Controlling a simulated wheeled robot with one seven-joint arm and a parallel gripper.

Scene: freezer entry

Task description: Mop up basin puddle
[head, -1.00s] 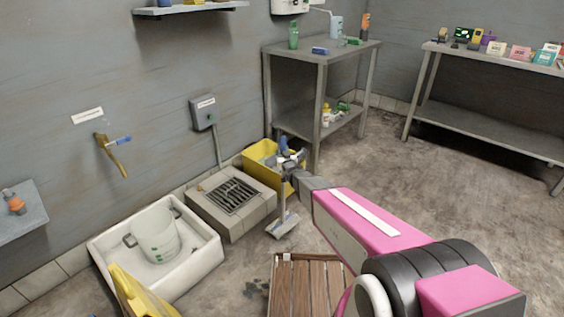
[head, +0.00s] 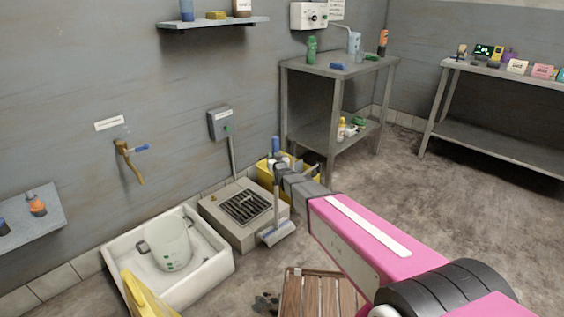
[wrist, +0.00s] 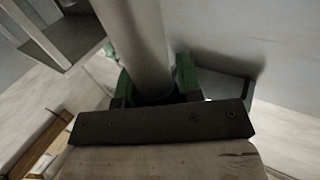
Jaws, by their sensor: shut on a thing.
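My gripper (head: 280,178) is shut on the shaft of a mop-like tool (head: 277,212). The tool stands nearly upright, with a blue top end and a flat, pale grey-blue head low over the floor beside the drain block. I cannot tell whether the head touches the floor. In the wrist view, a pale round shaft (wrist: 137,45) runs between the green-edged jaws (wrist: 155,85). The white basin (head: 211,272) is to the left, with a translucent bucket (head: 170,243) standing in it. I cannot make out a puddle inside the basin.
A raised block with a drain grate (head: 245,206) stands between basin and tool. A yellow bin (head: 265,171) is behind my gripper. A wooden slatted pallet (head: 318,295), dark floor marks (head: 265,302) and a yellow object (head: 145,297) are in front. A tap (head: 128,160) is above the basin.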

